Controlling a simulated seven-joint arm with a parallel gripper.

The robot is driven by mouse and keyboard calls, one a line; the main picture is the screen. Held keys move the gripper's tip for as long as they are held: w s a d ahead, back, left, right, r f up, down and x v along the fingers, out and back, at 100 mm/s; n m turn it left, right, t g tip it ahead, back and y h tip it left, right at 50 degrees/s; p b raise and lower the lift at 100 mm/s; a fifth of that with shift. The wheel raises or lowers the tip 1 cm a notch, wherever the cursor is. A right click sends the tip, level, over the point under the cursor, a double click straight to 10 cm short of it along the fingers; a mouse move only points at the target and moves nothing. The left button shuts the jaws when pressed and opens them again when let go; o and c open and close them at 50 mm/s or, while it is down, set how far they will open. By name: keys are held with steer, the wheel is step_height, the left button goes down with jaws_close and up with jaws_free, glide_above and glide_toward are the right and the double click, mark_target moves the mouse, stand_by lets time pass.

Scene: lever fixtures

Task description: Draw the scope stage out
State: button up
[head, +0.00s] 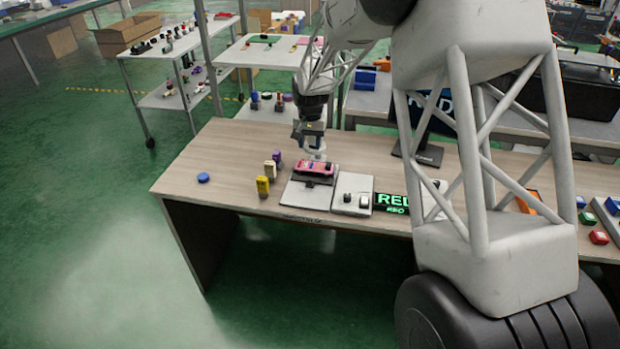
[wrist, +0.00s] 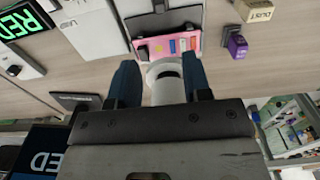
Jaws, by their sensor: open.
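The scope stage appears to be the dark stage (head: 300,178) on a pale base plate (head: 305,197), with a pink slide-like piece (head: 314,168) on it. In the wrist view the pink piece (wrist: 153,50) carries several small coloured blocks, with a dark bar (wrist: 165,19) beside it. My gripper (head: 313,146) is over the table just behind the pink piece. In the wrist view my gripper (wrist: 160,75) has its two blue fingers apart, on either side of a white rounded part (wrist: 165,72) next to the pink piece. I cannot tell whether the fingers touch it.
A yellow block (head: 262,186), a cream block (head: 270,168) and a purple block (head: 277,157) stand left of the fixture. A blue disc (head: 203,178) lies farther left. A white switch box (head: 352,194) and a lit RED display (head: 391,203) stand close on the right.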

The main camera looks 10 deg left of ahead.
mark_target(310, 178)
step_height(310, 178, down, 15)
steer(key=shift+r, duration=0.1)
stand_by(0.7)
jaws_close()
